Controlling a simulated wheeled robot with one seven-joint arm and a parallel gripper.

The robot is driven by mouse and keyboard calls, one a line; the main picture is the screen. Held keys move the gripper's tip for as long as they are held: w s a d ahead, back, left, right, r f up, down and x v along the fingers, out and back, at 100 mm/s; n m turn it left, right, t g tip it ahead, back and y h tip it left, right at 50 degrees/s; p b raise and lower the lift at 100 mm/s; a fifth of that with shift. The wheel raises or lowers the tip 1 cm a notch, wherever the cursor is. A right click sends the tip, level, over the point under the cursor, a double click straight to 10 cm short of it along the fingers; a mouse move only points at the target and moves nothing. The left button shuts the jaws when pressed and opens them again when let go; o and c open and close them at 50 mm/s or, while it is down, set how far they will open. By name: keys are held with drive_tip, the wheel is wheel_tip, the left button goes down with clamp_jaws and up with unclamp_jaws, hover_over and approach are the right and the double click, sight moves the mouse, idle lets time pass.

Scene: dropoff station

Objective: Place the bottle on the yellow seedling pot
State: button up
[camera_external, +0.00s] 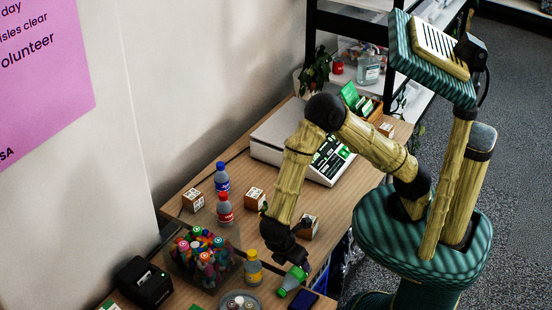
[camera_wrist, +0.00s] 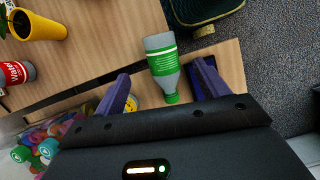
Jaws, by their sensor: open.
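The bottle (camera_external: 291,281), grey with a green label and green cap, is tilted or lying near the table's front edge in the external view. My gripper (camera_external: 289,258) is just above and beside it. In the wrist view the bottle (camera_wrist: 160,58) lies between the spread fingers of my gripper (camera_wrist: 164,76), its cap towards the palm. There is a gap on both sides, so the fingers are open and not gripping it. The yellow seedling pot (camera_wrist: 40,26) is at the top left of the wrist view. I cannot make the pot out in the external view, where my arm may hide it.
A bin of colourful bottles (camera_external: 203,258) and a yellow bottle (camera_external: 252,268) stand left of my gripper. A red bottle (camera_external: 225,211), a blue bottle (camera_external: 222,178) and small boxes (camera_external: 308,227) stand farther back. A scale (camera_external: 275,148) is behind my arm. A dark flat object (camera_external: 302,300) lies close by.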

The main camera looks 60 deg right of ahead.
sight(300, 271)
drive_tip(key=shift+x, duration=2.4)
drive_tip(key=x, duration=0.5)
drive_tip(key=shift+s+f, duration=0.1)
drive_tip(key=shift+s, duration=0.05)
drive_tip(key=c, duration=1.1)
wheel_tip(300, 271, up, 10)
drive_tip(key=shift+r+p, duration=0.1)
drive_tip(key=shift+p, duration=0.2)
